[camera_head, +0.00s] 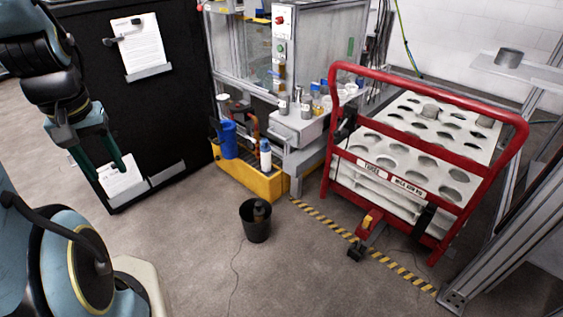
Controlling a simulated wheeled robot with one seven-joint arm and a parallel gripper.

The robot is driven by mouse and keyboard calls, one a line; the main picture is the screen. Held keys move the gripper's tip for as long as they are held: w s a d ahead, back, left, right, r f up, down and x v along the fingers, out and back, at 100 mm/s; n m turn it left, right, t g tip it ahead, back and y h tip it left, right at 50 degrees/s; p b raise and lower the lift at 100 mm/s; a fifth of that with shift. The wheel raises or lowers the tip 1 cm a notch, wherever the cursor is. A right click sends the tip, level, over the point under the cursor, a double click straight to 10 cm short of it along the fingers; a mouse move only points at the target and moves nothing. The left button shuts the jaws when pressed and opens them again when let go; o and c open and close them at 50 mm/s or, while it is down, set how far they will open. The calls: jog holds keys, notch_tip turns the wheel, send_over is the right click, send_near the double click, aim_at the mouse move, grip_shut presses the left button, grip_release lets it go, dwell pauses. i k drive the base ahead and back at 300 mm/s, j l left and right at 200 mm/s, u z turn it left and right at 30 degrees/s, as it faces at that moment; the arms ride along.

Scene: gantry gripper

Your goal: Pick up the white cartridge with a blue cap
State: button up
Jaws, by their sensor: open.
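A white upright cylinder with a blue cap (265,156) looks like the cartridge. It stands at the front of the yellow base (268,186) of the machine, right of a blue container (228,139). My gripper (107,173) is at the left, in front of the black panel. Its two dark green fingers point down, spread apart with nothing between them. It is well to the left of the cartridge and apart from it. The cartridge's lower end and exact contact with the base are too small to tell.
A grey bench (300,124) with several small containers is above and right of the cartridge. A black bin (255,222) stands on the floor in front. A red-framed cart (433,98) is at the right. The black panel (178,100) is behind my gripper. Floor is clear at centre left.

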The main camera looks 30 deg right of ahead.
aim_at(265, 150)
jog(key=i+z, duration=0.35)
jog(key=i+j+z, duration=0.1)
jog(key=z, duration=0.25)
jog(key=i+j+z, duration=0.1)
jog(key=i+j, duration=0.3)
jog(key=i, duration=0.3)
jog(key=i+j+z, duration=0.1)
jog(key=i+j, duration=0.35)
jog(key=i, duration=0.25)
jog(key=i+j+z, duration=0.1)
jog(key=i+j, duration=0.4)
jog(key=i, duration=0.15)
